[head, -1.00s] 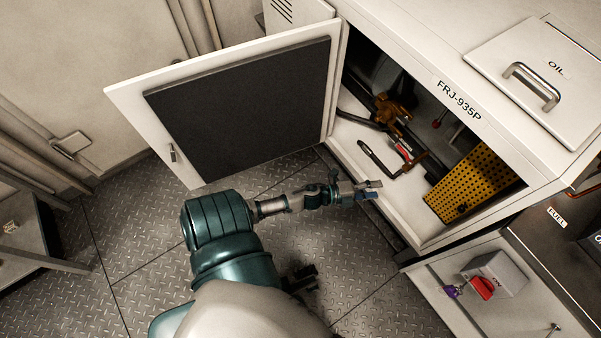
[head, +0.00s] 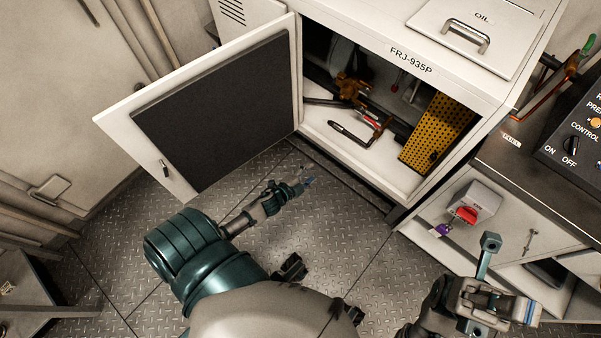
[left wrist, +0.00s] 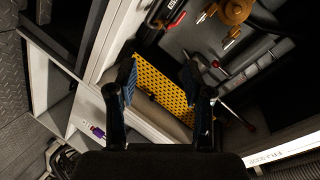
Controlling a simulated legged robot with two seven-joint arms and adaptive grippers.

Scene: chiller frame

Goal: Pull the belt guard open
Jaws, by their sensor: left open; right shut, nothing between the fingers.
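The belt guard (head: 437,133) is a yellow perforated panel inside the open white cabinet, at the right of its opening. It stands upright in the head view, with a small dark knob low on its face. My left gripper (head: 304,184) is in front of the cabinet, below and left of the guard, apart from it. In the left wrist view my open left gripper (left wrist: 160,88) frames the guard (left wrist: 163,85) between its fingers, with the guard beyond them and partly hidden. My right gripper (head: 528,312) is shut and empty at the lower right, far from the guard.
The cabinet door (head: 215,115) is swung open to the left. A brown valve (head: 352,88) and a red-handled tool (head: 370,120) are inside. A grey lock box (head: 478,200) and a control panel (head: 575,140) are at the right. Floor before the cabinet is clear.

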